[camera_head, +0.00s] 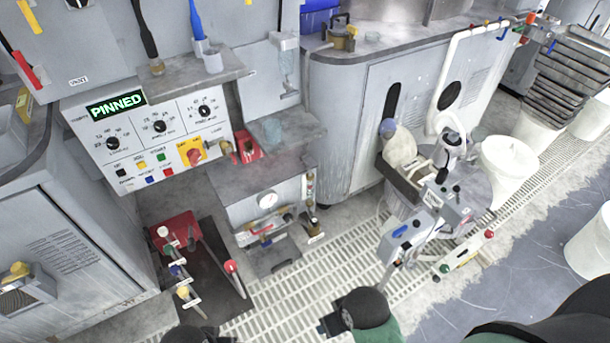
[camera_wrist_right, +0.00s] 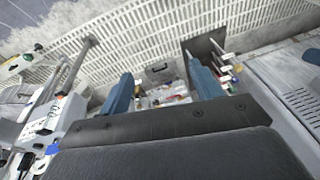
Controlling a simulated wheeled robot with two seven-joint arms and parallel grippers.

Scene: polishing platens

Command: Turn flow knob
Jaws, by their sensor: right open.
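Which control is the flow knob, I cannot tell for sure. In the head view a white control panel (camera_head: 150,134) carries three black dials (camera_head: 159,127) in a slanting row under a green "PINNED" display (camera_head: 117,105). A red knob (camera_head: 194,156) sits on a yellow plate at its lower right. Lower down, a small upright flow tube (camera_head: 310,188) stands beside a round gauge (camera_head: 268,199). My right gripper (camera_wrist_right: 161,88) is open and empty in the wrist view, its two blue fingers wide apart, pointing at the gauge unit. My left gripper's fingers are not visible.
A dark mat with colored-handled valves (camera_head: 183,272) lies left of the gauge unit. A cluttered cart (camera_head: 440,215) and white buckets (camera_head: 510,168) stand right. A grey machine cabinet (camera_head: 345,110) is behind. The grated floor (camera_head: 345,270) is open in front.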

